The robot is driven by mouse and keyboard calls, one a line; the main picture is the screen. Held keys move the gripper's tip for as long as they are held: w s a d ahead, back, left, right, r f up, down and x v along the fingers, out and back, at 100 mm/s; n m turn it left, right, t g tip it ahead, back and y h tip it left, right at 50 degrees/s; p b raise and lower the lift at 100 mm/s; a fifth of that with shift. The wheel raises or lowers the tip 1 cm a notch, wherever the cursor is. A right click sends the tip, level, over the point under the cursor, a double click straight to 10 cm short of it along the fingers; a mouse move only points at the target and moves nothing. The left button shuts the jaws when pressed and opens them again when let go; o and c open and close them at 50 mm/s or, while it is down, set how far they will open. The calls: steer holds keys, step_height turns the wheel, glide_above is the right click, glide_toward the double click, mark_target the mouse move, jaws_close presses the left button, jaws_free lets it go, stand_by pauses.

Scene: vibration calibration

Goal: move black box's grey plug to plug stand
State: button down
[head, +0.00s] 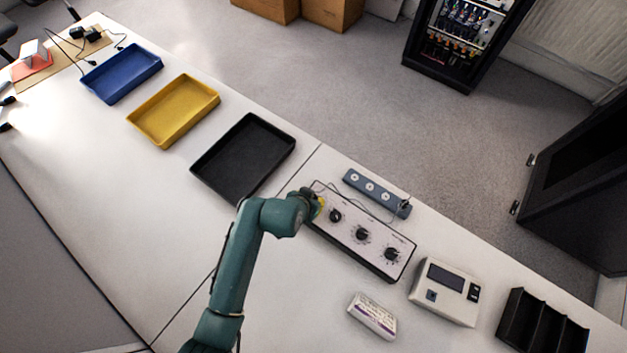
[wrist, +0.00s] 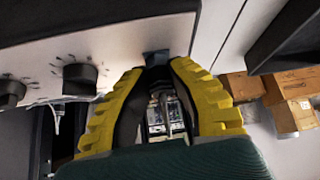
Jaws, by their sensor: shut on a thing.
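My gripper (head: 317,205), with yellow finger pads, is at the left end of the knobbed box (head: 378,262), which has a white face and black sides. In the wrist view its fingertips (wrist: 157,66) close on a small dark grey-blue piece, apparently the grey plug (wrist: 155,57), beside the box's face. The fingers hide most of it, and I cannot tell whether it is still seated in the box. The blue-grey strip with round white sockets, apparently the plug stand (head: 362,186), lies behind the box. A thin cable runs between box and strip, with a dark plug end at the strip's right end.
A black tray (head: 206,180), a yellow tray (head: 152,139) and a blue tray (head: 104,98) lie to the left. A meter with a screen (head: 429,306) and a black divided holder (head: 514,333) stand right. A small white carton (head: 373,314) lies in front.

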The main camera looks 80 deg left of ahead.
steer(key=shift+w+d+n+g+y+p, duration=0.1)
steer(key=shift+n+g+y+p, duration=0.4)
steer(key=shift+n+p, duration=0.55)
steer(key=shift+d+n+g+y+p, duration=0.1)
steer(key=shift+n+g+y+p, duration=0.1)
steer(key=shift+n+g+p, duration=0.85)
stand_by(0.3)
steer(key=shift+a+n, duration=0.1)
steer(key=shift+n, duration=0.9)
steer(key=shift+w+n+g, duration=0.15)
steer(key=shift+n+g, duration=0.5)
steer(key=shift+n, duration=0.35)
steer(key=shift+r+p, duration=0.55)
steer(key=shift+p, duration=0.25)
steer(key=shift+r+p, duration=1.8)
steer(key=shift+p, duration=0.05)
steer(key=shift+f, duration=0.1)
